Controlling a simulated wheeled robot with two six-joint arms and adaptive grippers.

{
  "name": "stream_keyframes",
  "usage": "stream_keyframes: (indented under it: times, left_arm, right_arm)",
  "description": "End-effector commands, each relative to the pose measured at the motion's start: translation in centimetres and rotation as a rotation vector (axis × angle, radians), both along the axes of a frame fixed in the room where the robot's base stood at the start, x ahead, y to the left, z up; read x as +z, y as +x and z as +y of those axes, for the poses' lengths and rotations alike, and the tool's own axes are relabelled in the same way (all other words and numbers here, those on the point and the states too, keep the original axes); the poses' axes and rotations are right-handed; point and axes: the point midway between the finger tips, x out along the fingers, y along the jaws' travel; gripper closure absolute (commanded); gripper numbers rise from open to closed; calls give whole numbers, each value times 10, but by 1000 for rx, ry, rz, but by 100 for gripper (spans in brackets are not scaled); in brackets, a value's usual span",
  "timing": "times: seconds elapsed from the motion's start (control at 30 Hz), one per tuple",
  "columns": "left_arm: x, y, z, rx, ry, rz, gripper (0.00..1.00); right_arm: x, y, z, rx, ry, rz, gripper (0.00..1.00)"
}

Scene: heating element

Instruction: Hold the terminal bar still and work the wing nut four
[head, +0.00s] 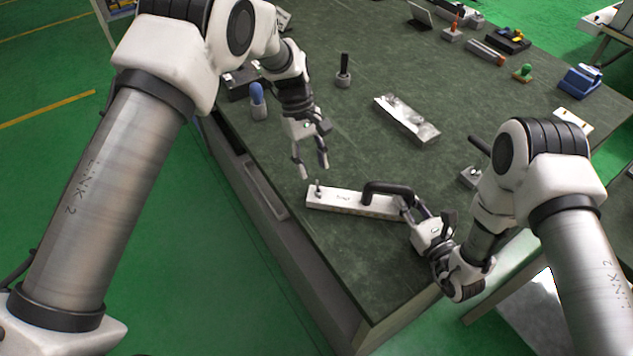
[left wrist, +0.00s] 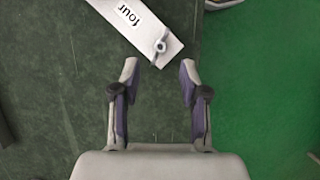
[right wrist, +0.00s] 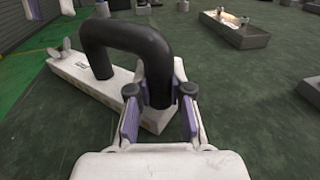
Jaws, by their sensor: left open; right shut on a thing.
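The terminal bar (head: 352,202) is a long white block lying on the dark green bench near its front edge. A black arched handle (head: 388,188) stands on its right part. The bar also shows in the left wrist view (left wrist: 137,22), with the word "four" on its top. A small wing nut (head: 318,188) stands at the bar's left end; it shows in the left wrist view (left wrist: 160,46). My right gripper (head: 405,204) is shut on the handle near its right leg (right wrist: 157,75). My left gripper (head: 311,172) is open and empty, pointing down just above and behind the wing nut end.
A metal block (head: 407,118) lies behind the bar. A post on a grey base (head: 343,72) and a blue-topped piece (head: 258,101) stand at the back left. Several small parts, including a blue holder (head: 580,82), sit at the far right. The bench around the bar is clear.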

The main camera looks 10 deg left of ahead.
Motion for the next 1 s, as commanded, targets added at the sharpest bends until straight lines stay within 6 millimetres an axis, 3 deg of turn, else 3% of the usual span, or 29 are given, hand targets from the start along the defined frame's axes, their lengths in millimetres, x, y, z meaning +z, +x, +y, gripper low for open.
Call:
stream_keyframes:
  times: [0.2, 0.57, 0.7, 1.0]
  left_arm:
    - [-41, -12, -12, 0, 0, 1, 56]
    - [-52, -15, -15, -1, 0, -2, 56]
    - [-52, -15, -14, -1, 0, -2, 100]
    - [-52, -15, -14, -2, 0, -1, 100]
  right_arm:
    - [0, 0, 0, 0, 0, 0, 100]
    - [0, 0, 0, 0, 0, 0, 100]
    - [0, 0, 0, 0, 0, 0, 100]
    - [0, 0, 0, 0, 0, 0, 100]
